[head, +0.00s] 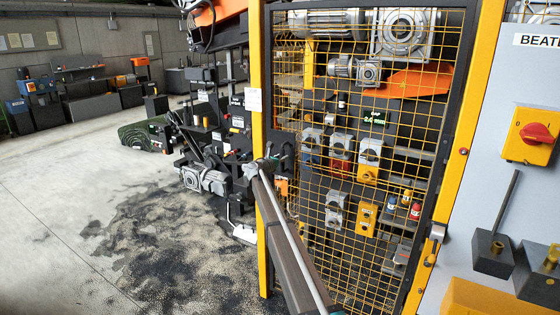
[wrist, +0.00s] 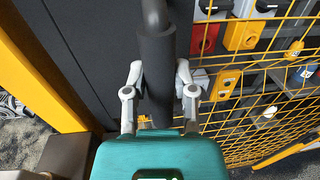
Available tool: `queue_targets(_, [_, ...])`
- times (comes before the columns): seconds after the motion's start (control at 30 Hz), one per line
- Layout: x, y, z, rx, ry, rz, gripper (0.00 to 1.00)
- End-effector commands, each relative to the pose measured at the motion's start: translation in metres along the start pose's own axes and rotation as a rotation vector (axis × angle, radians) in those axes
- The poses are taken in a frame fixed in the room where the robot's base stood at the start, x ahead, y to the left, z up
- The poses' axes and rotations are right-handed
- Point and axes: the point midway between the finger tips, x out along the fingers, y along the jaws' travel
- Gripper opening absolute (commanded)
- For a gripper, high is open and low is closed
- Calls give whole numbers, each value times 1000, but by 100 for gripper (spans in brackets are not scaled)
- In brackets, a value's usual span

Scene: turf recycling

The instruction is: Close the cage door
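The cage door (head: 300,185), yellow wire mesh in a dark frame, stands upright in the middle of the head view. Its left side is close to a yellow post (head: 257,60); I cannot tell whether the door is fully shut. In the wrist view, a dark vertical bar handle (wrist: 156,60) stands out from the dark door frame (wrist: 85,45). My gripper (wrist: 158,85) has one finger on each side of this bar and appears shut on it. In the head view my gripper (head: 272,163) is small at the door's left edge, and the handle is hard to make out there.
Right of the door are a yellow post (head: 466,125), a latch (head: 434,240) and a grey panel with a red-and-yellow switch (head: 530,134). Motors and machinery (head: 205,180) stand left of the door. The concrete floor (head: 60,210) further left is open, with dark granules scattered on it.

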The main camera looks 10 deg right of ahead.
Motion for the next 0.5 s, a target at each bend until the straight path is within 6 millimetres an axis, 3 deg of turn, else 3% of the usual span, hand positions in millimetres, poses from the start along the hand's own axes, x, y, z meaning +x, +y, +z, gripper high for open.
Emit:
queue_targets(0.03, [0, 0, 0, 0, 0, 0, 47])
queue_targets(0.17, [-2, 1, 0, 0, 0, 0, 69])
queue_targets(0.5, [-3, 0, 0, 0, 1, 0, 69])
